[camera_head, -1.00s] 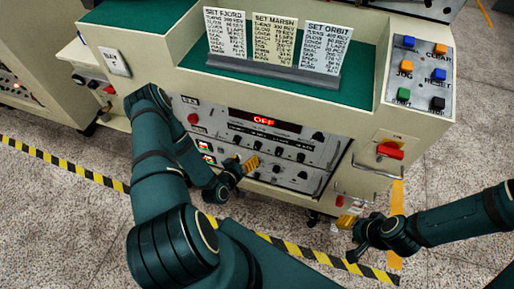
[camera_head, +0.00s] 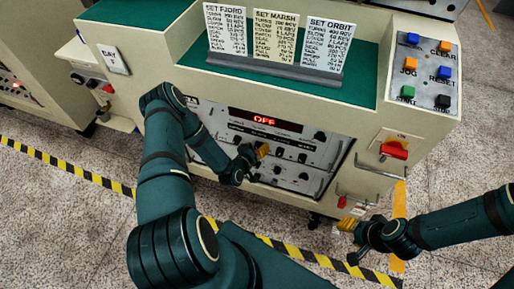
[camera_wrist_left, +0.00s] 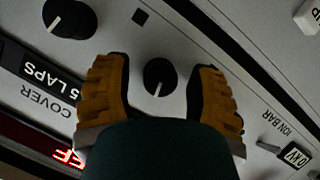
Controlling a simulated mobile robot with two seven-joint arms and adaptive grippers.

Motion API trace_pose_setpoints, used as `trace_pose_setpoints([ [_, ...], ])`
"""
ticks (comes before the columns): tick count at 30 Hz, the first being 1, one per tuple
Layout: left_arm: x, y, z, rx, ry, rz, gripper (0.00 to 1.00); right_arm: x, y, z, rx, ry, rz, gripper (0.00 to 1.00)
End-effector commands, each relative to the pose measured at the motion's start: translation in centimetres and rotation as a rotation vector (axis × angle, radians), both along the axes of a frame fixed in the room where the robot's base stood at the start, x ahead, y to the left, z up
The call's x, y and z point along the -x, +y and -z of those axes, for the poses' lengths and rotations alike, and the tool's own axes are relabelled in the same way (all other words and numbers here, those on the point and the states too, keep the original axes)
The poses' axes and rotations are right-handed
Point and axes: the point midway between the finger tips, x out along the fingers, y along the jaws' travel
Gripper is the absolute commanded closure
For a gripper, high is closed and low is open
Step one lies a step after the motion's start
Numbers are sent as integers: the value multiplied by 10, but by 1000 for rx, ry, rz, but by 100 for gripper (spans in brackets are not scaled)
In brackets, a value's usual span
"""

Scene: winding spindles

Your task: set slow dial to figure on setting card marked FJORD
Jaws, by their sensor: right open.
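The FJORD setting card (camera_head: 225,30) stands leftmost in the rack on top of the machine; its small figures are hard to read. My left gripper (camera_head: 262,150) is at the front control panel. In the left wrist view its yellow fingers (camera_wrist_left: 160,95) are open, on either side of a small black knob (camera_wrist_left: 159,77) with a white pointer line. I cannot see a gap closed on it. No label shows for this knob, and I cannot tell which dial is the slow one. My right gripper (camera_head: 348,224) is open and empty, low in front of the machine.
Another black knob (camera_wrist_left: 70,17) sits near a COVER window (camera_wrist_left: 38,78) reading 5 LAPS. An ION BAR switch (camera_wrist_left: 268,147) is at right. The red display (camera_head: 264,120) reads OFF. A red-handled switch (camera_head: 393,150) and metal handles are right of the panel.

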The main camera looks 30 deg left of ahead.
Motion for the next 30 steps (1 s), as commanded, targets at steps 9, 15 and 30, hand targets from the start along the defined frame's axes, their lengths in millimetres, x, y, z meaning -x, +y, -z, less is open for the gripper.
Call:
trace_pose_setpoints([
  [9, 0, 0, 0, 0, 0, 0, 100, 0, 0, 0, 0, 0, 0, 53],
  [15, 0, -1, 0, -18, 5, 2, 100, 0, 0, -1, 0, 1, 0, 53],
  [30, 0, -3, -1, -337, 83, 4, 100, 3, 0, -17, -1, 8, -2, 53],
])
